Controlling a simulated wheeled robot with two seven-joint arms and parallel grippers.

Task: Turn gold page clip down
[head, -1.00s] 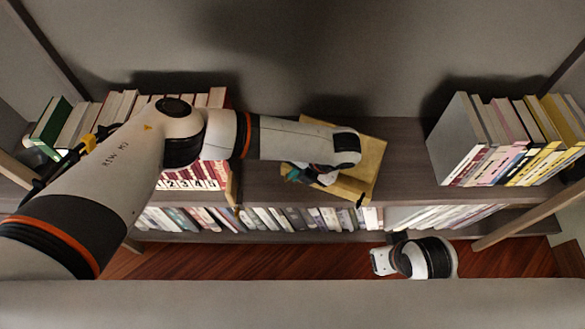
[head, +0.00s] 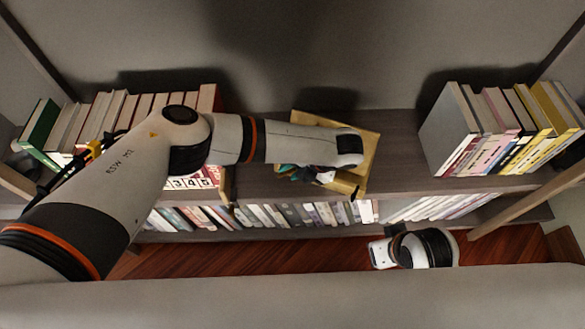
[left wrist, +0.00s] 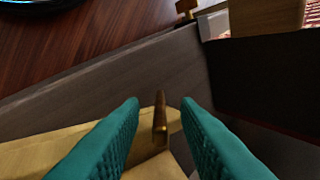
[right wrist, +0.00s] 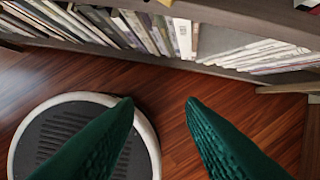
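A yellow-gold book stand (head: 368,150) stands on the dark shelf, partly covered by my left arm. A narrow gold page clip (left wrist: 160,118) sticks up from the stand's edge in the left wrist view. My left gripper (left wrist: 160,103) is open, its teal fingers on either side of the clip, with visible gaps on both sides. In the head view the left gripper (head: 288,172) is at the stand's front left, and the clip between its fingers is hidden. My right gripper (right wrist: 160,103) is open and empty above the floor, low at the right in the head view (head: 380,253).
Books (head: 480,135) stand at the shelf's right, and more books (head: 130,105) at its left behind my arm. A lower row of books (head: 300,214) runs below. Bare shelf (head: 400,150) lies right of the stand. My round base shows in the right wrist view.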

